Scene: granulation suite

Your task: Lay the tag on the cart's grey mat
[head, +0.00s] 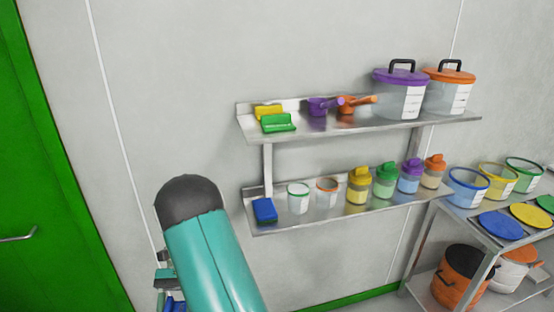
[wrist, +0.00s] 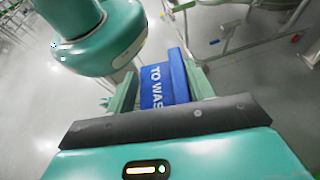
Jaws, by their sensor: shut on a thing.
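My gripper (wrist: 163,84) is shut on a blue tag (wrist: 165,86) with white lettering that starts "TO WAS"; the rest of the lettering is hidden. The tag sits between the two green fingers in the wrist view. In the head view my gripper (head: 165,278) is mostly behind my teal arm at the bottom left, with a bit of blue low beside it. A metal-framed piece at the top right of the wrist view may be the cart, but I cannot tell. No grey mat can be made out.
A wall shelf (head: 350,134) holds lidded tubs, scoops and coloured blocks. The lower shelf (head: 330,217) holds a blue block, cups and several lidded jars. A steel rack (head: 455,218) with bowls, discs and buckets stands at right. A green door (head: 45,180) is at left.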

